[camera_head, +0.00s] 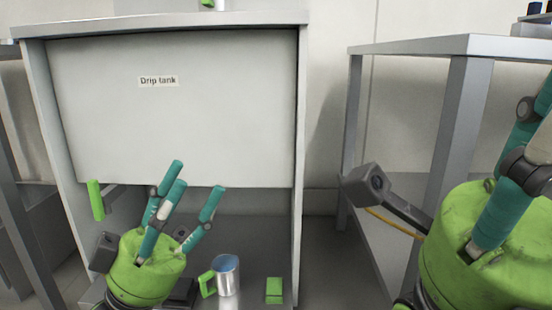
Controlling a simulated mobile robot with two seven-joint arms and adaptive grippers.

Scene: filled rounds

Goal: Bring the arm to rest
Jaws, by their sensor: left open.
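My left gripper (190,183) is at the lower left, with a green body and teal fingers pointing up. Its fingers are spread apart and I see nothing between them. It is in front of the lower opening of a cabinet labelled "Drip tank" (200,120). My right gripper (515,170) is at the right edge, with its green body and teal fingers partly cut off by the frame. I cannot tell how far its fingers are apart.
A metal mug with a green handle (228,275) stands in the cabinet's lower opening, just right of my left gripper. A green block (274,290) is beside it. A grey table (440,46) stands at the right. Another green-handled item (218,5) is on the cabinet top.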

